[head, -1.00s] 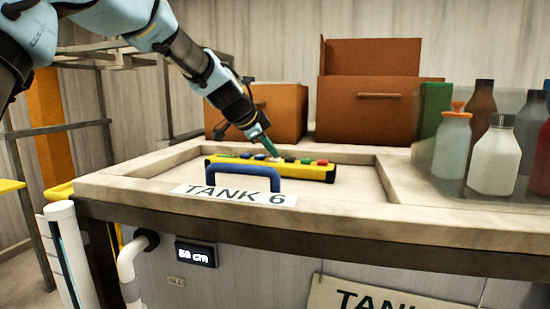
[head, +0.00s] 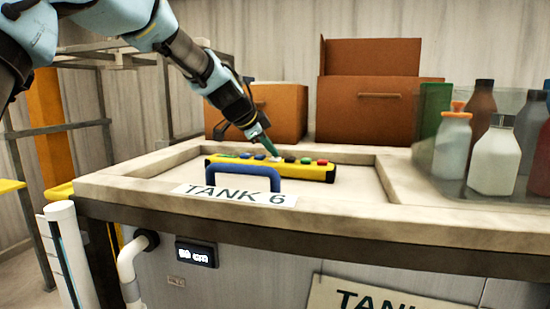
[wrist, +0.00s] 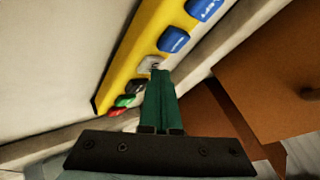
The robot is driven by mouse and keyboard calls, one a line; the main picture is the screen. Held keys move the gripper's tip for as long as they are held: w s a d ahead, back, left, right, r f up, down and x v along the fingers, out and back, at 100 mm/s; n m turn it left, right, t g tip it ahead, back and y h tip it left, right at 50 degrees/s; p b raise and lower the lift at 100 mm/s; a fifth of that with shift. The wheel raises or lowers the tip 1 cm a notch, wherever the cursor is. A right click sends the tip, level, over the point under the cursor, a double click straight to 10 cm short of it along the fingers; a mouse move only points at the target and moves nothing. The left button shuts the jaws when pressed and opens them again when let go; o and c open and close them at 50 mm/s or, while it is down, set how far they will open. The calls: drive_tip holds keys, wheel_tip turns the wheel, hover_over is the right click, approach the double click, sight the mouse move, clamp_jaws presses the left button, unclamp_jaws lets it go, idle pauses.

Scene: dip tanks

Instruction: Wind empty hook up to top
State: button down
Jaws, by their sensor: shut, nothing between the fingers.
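A yellow control box (head: 310,170) with a row of coloured buttons lies on the tank top. It also shows in the wrist view (wrist: 163,25), with blue buttons (wrist: 174,40), a whitish button (wrist: 151,63), and black, green and red ones further along. My gripper (head: 268,150) is shut and empty, pointing down over the middle of the row. In the wrist view its green fingers (wrist: 158,84) end right at the whitish button; I cannot tell whether they touch it. No hook is in view.
A blue handle (head: 245,172) stands in front of the box, behind the TANK 6 label (head: 235,195). A small display (head: 196,254) reads in cm, its digits unclear. Brown boxes (head: 370,105) stand behind, and bottles (head: 493,158) stand at the right.

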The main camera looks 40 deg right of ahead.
sight(271, 159)
drive_tip(key=shift+r+p, duration=0.35)
drive_tip(key=shift+r, duration=0.45)
drive_tip(key=shift+r+p, duration=1.45)
drive_tip(key=shift+r, duration=1.15)
drive_tip(key=shift+f, duration=0.1)
